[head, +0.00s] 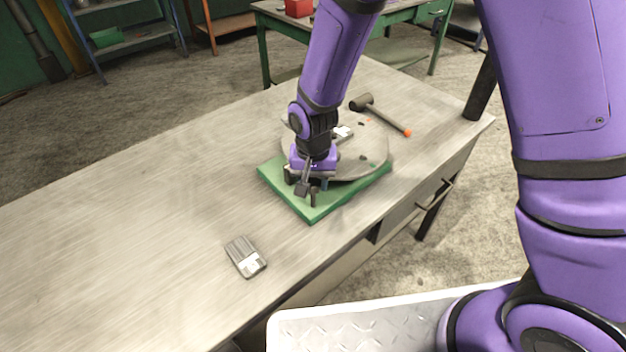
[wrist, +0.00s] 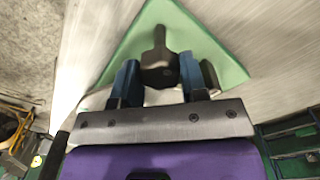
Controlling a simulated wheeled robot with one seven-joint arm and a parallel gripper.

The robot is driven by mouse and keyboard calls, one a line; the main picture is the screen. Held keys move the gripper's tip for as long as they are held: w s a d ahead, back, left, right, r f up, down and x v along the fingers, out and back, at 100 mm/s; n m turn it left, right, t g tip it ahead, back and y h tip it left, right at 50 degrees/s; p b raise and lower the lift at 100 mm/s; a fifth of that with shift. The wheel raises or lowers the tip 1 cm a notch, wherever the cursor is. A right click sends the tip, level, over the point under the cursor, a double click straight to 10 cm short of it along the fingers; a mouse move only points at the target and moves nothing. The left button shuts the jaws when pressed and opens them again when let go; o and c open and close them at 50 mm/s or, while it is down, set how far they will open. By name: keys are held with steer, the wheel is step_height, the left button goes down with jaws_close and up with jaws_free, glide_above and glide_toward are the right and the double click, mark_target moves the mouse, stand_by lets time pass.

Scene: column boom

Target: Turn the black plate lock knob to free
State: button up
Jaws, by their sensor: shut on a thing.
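The black plate lock knob (wrist: 158,68) shows in the wrist view between the two blue fingers of my gripper (wrist: 160,80). My gripper is shut on the knob, and its narrow handle points away from my palm. In the head view my gripper (head: 312,190) is low over the front corner of a green base (head: 312,215). The knob (head: 303,189) shows there as a small dark piece by the fingers. A round grey plate (head: 365,160) sits on the green base, partly hidden by my arm. Any lock marks are too small to tell.
A mallet (head: 385,115) with an orange-ended handle lies behind the plate. A small grey and white block (head: 246,257) lies on the workbench (head: 130,220) at the front left. The bench's left side is clear. A dark post (head: 481,90) stands at the far right corner.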

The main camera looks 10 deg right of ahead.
steer(key=n, duration=0.3)
steer(key=shift+n, duration=0.4)
steer(key=n, duration=0.9)
steer(key=shift+n, duration=2.2)
steer(key=o, duration=0.9)
